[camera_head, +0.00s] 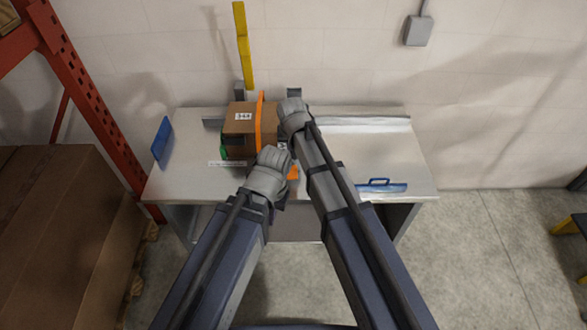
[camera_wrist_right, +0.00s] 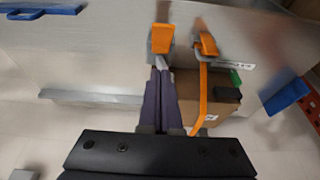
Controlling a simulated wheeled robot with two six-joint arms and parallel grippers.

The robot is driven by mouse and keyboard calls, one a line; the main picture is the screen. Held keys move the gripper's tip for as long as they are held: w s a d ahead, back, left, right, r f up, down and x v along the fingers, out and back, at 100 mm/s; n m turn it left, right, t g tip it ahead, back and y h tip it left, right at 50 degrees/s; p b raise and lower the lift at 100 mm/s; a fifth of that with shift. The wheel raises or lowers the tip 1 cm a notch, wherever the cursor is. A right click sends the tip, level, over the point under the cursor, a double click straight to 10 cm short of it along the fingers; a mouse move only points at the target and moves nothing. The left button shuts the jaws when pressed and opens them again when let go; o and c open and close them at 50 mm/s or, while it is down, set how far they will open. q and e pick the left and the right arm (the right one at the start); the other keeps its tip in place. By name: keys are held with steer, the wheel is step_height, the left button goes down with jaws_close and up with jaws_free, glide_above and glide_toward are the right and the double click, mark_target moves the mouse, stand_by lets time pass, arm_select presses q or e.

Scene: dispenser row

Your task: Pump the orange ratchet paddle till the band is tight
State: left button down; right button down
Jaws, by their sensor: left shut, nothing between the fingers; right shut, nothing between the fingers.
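A brown carton (camera_head: 238,128) with a "344" label stands on the grey bench. An orange band (camera_head: 258,122) runs over it and also shows in the right wrist view (camera_wrist_right: 203,95). An orange paddle (camera_wrist_right: 162,38) in a grey mount sits just beyond the tips of my right gripper (camera_wrist_right: 161,72), which is shut and empty; I cannot tell if they touch. A second orange piece (camera_wrist_right: 205,43) lies at the band's end. My left gripper (camera_head: 278,166) is shut in front of the carton, beside an orange part (camera_head: 293,173); its fingertips are mostly hidden.
The bench (camera_head: 335,150) is clear to the right except for a blue handled item (camera_head: 382,186). A blue panel (camera_head: 161,138) stands at the left edge. A yellow post (camera_head: 243,45) rises behind the carton. An orange-red rack (camera_head: 80,90) and large boxes (camera_head: 60,240) are at left.

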steer(key=shift+f, duration=0.1)
steer(key=b, duration=1)
glide_above(292, 175)
steer(key=f, duration=0.9)
steer(key=shift+w+f, duration=0.3)
steer(key=shift+f, duration=0.1)
steer(key=shift+s+f+b, duration=0.3)
steer(key=shift+f+b, duration=0.25)
steer(key=shift+s+f+b, duration=0.3)
steer(key=shift+f+b, duration=0.25)
steer(key=shift+s+f+b, duration=0.35)
steer(key=shift+f+b, duration=0.1)
